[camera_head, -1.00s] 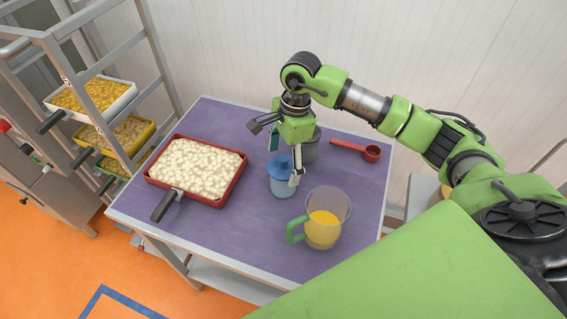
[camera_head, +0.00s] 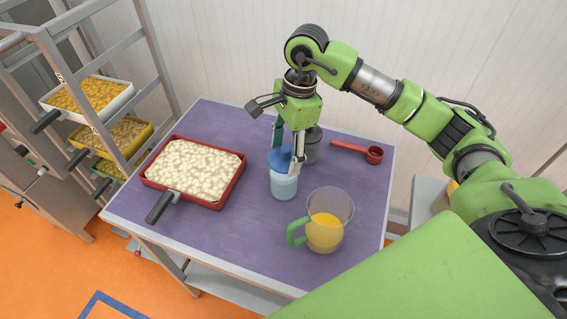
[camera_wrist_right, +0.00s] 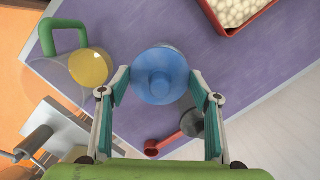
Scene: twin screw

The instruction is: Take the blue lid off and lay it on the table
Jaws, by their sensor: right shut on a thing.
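The blue lid (camera_head: 279,159) is between the two fingers of my right gripper (camera_head: 286,157), which is shut on its sides. The lid sits just over the pale blue jar (camera_head: 285,187) and looks raised a little off its rim; the exact gap is hard to tell. The jar stands upright on the purple table (camera_head: 225,235). In the right wrist view the lid (camera_wrist_right: 160,74) fills the space between the fingertips (camera_wrist_right: 160,82) and hides most of the jar. My left gripper is not in view.
A red pan (camera_head: 240,180) of pale pieces stands left. A jug (camera_head: 345,207) with yellow contents is close at front right. The table's front left is clear.

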